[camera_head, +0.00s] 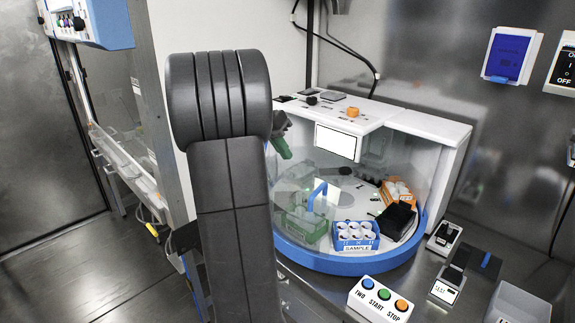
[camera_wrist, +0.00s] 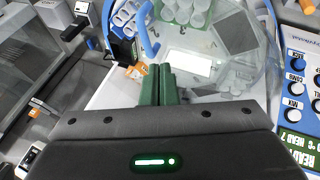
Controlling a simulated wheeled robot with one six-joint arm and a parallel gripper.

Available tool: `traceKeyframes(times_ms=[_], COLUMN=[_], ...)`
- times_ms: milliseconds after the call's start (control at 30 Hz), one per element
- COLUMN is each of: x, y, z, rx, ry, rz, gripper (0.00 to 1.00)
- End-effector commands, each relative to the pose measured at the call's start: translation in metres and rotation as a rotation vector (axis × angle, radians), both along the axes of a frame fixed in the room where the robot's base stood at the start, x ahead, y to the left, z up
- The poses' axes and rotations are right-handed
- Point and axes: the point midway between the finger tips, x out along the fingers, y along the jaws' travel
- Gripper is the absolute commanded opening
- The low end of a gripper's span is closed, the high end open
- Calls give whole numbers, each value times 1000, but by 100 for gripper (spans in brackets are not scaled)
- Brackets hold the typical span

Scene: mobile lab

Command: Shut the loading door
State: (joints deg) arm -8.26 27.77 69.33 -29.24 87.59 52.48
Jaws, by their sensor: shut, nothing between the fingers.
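The loading door (camera_head: 297,178) is a clear curved panel with a blue bar handle (camera_head: 317,193) on the round, blue-rimmed machine. In the head view it covers the left of the front. The front to its right, by the blue sample rack (camera_head: 355,236), looks uncovered. My gripper (camera_head: 284,150) has green fingers and is above and left of the handle, partly hidden by my arm. In the wrist view my gripper (camera_wrist: 161,70) is shut and empty. The handle (camera_wrist: 146,32) shows just beyond the fingertips there, with the clear panel to its right. I see no contact.
A green rack (camera_head: 302,226) is behind the panel; an orange rack (camera_head: 398,190) and a black block (camera_head: 394,221) are inside at right. A button box (camera_head: 380,299) stands in front of the machine. Small devices (camera_head: 444,236) sit to its right. A white housing (camera_head: 425,122) tops the machine.

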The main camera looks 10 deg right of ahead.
Motion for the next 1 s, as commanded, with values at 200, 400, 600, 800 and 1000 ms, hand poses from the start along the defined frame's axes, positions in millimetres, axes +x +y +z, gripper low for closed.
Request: traceKeyframes(times_ms=[200, 400, 600, 800, 1000], x=[14, 13, 13, 4, -8], y=[-1, -17, -39, -61, -75], z=[4, -22, -59, -82, -91], rx=[-25, -24, -22, -23, -21], ry=[-23, -19, -19, -22, -23], rz=[-42, -42, -42, -42, -40], gripper=[0, 0, 0, 0, 0])
